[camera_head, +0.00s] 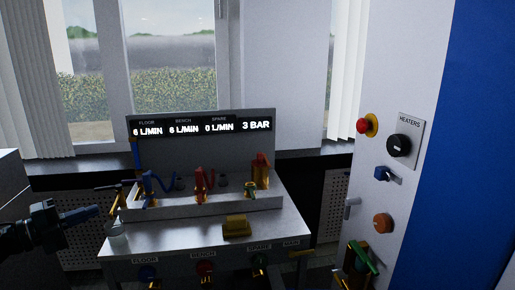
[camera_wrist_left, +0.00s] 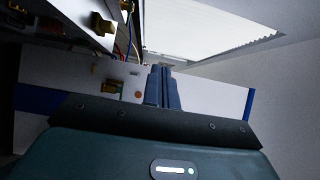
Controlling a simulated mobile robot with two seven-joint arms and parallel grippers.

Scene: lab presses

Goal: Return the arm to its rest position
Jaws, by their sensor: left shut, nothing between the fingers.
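My left gripper (camera_head: 84,214) comes in at the lower left of the head view, beside the left end of the bench and apart from it. Its fingers are together and hold nothing. In the left wrist view the shut fingers (camera_wrist_left: 162,87) point up the middle of the picture, with no object between them. My right gripper shows in neither view.
A metal bench (camera_head: 190,246) carries a display panel (camera_head: 205,127), coloured valves, a yellow block (camera_head: 236,226) and a small glass (camera_head: 116,232). At the right stands a white panel (camera_head: 385,60) with a red button (camera_head: 364,126), a black HEATERS knob (camera_head: 398,145) and a green-handled valve (camera_head: 362,257).

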